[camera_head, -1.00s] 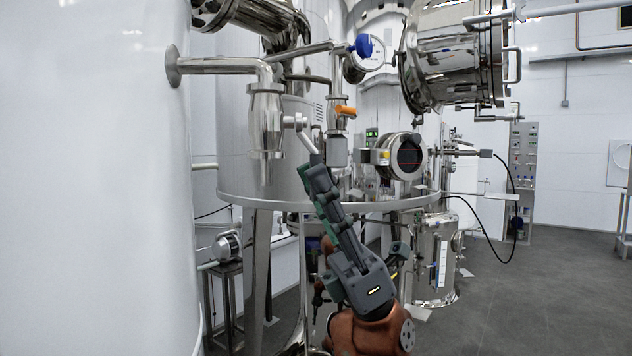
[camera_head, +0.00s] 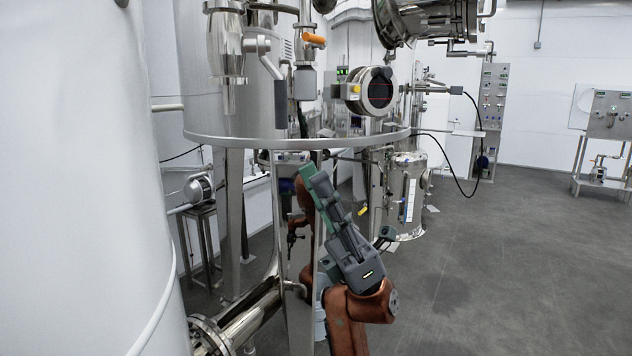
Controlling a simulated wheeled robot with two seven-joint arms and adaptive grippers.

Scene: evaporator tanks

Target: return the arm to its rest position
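My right arm comes up from the bottom of the head view, with copper-brown links and a dark grey gripper body. My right gripper (camera_head: 310,176) points up and slightly left, just below the rim of the large steel tank. Its green and grey fingers are seen nearly edge-on, so the gap between them cannot be made out. No held object shows at the fingertips. The valve lever (camera_head: 268,63) with its dark grip (camera_head: 280,104) hangs above and left of the fingertips, clear of them. My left gripper is not in view.
A steel tank rim (camera_head: 260,142) and tank leg (camera_head: 233,220) stand close by on the left. A large white tank (camera_head: 80,180) fills the left edge. A round sight port (camera_head: 379,90) sits above right. Grey floor (camera_head: 500,270) is open on the right.

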